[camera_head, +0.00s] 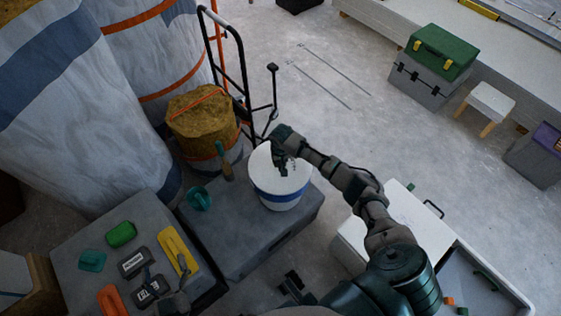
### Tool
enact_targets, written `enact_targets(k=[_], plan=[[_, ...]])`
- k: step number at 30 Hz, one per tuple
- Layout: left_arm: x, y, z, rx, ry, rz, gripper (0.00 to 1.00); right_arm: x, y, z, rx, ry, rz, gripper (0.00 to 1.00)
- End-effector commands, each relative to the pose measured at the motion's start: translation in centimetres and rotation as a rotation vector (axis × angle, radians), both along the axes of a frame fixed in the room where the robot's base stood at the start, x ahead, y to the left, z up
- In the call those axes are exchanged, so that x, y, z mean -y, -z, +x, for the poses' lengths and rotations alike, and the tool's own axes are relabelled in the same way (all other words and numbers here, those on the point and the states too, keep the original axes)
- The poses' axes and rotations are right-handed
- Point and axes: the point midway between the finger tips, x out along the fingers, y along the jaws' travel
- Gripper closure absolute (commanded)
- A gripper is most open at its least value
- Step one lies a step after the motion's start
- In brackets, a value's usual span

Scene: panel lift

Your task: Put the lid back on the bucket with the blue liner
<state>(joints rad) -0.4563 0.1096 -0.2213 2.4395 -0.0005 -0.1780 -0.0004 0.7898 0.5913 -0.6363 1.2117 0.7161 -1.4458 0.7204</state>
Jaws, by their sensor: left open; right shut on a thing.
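The white bucket (281,204) stands upright on a grey box, and a blue band of its liner (280,197) shows around its upper side. The round white lid (268,176) covers the bucket's top. I cannot tell whether it sits fully down on the rim. My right gripper (281,168) reaches in from the right and is shut on the lid, hiding its grasped part. My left gripper (167,268) is open and low at the left, over the tools on the grey case, apart from the bucket.
The grey box (235,235) also carries a teal tape roll (199,199) and a brush (224,163). Several tools lie on the left case (75,270). A black hand truck (243,75) and a straw-coloured bale (202,115) stand behind.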

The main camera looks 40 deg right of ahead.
Motion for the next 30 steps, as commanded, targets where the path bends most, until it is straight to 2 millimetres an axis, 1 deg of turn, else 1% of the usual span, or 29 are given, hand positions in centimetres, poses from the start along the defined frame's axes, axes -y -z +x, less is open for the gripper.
enact_targets(k=[14, 15, 18, 24, 25, 26, 27, 28, 30], plan=[[0.00, -0.18, 0.01, 0.001, 0.000, 0.000, 0.13, 0.00, 0.03, -0.01, 0.000, 0.000, 0.000, 1.00], [0.00, -0.18, 0.01, 0.001, 0.000, 0.000, 0.13, 0.00, 0.03, -0.01, 0.000, 0.000, 0.000, 0.70], [0.00, -0.18, 0.01, 0.001, 0.000, 0.000, 0.13, 0.00, 0.03, -0.01, 0.000, 0.000, 0.000, 0.48], [0.01, -0.17, 0.02, 0.001, 0.000, 0.001, 0.13, 0.01, 0.04, 0.00, 0.000, 0.000, 0.000, 0.48], [0.00, -0.18, 0.02, 0.001, 0.000, 0.001, 0.13, 0.01, 0.07, -0.03, -0.001, 0.000, 0.000, 0.44], [0.00, -0.17, 0.02, 0.001, 0.000, 0.001, 0.13, 0.01, 0.07, -0.03, -0.001, 0.000, 0.000, 0.36], [0.01, -0.18, 0.01, 0.001, 0.000, 0.000, 0.13, 0.01, 0.07, -0.03, -0.001, 0.000, 0.000, 0.26], [0.01, -0.18, 0.01, 0.001, 0.000, 0.000, 0.13, 0.01, 0.07, -0.03, -0.001, 0.000, 0.000, 0.23], [0.01, -0.17, 0.02, 0.001, 0.000, 0.000, 0.13, 0.01, 0.06, -0.03, -0.001, 0.000, 0.000, 0.23]])
